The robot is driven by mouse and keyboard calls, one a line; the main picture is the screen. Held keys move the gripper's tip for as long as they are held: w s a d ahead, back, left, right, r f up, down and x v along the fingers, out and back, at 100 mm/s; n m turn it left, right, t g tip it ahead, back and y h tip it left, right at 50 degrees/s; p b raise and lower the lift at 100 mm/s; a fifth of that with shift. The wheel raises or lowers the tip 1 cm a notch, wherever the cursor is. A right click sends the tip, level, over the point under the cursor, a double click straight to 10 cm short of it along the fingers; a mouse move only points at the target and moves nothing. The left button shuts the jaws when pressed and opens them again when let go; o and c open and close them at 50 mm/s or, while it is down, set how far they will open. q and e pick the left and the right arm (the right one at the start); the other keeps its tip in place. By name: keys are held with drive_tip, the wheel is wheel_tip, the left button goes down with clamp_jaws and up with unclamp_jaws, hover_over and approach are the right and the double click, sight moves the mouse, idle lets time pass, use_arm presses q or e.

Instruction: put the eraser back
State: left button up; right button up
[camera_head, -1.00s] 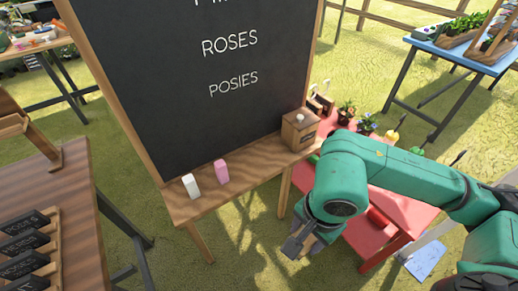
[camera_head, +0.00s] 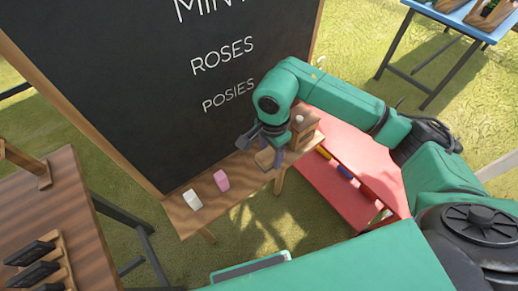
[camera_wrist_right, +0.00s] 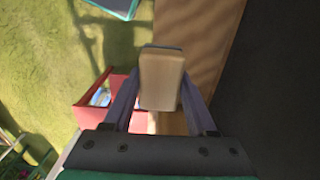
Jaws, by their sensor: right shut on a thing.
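My right gripper (camera_head: 262,150) is shut on the eraser (camera_head: 265,158), a small block with a wooden face. In the right wrist view the eraser (camera_wrist_right: 161,80) sits between the two fingers of the gripper (camera_wrist_right: 160,100). In the head view it is over the right part of the wooden ledge (camera_head: 235,178) of the chalkboard (camera_head: 150,90), close to a small wooden box (camera_head: 305,125). I cannot tell whether the eraser touches the ledge. My left gripper is not in view.
A white block (camera_head: 193,200) and a pink block (camera_head: 221,180) stand on the ledge to the left. A red bench (camera_head: 345,165) is to the right. A brown table (camera_head: 60,210) with small dark signs is at the left. A green-framed board (camera_head: 250,268) lies low in front.

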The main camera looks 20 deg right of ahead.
drive_tip(key=w+f+p, duration=0.1)
drive_tip(key=f, duration=0.1)
drive_tip(key=w+a+f+p, duration=0.1)
drive_tip(key=f+p, duration=0.1)
drive_tip(key=w+f+p, duration=0.1)
drive_tip(key=w+f, duration=0.1)
drive_tip(key=shift+a+f, duration=0.2)
drive_tip(key=shift+a, duration=0.2)
drive_tip(key=shift+f, duration=0.3)
drive_tip(key=o, duration=1.2)
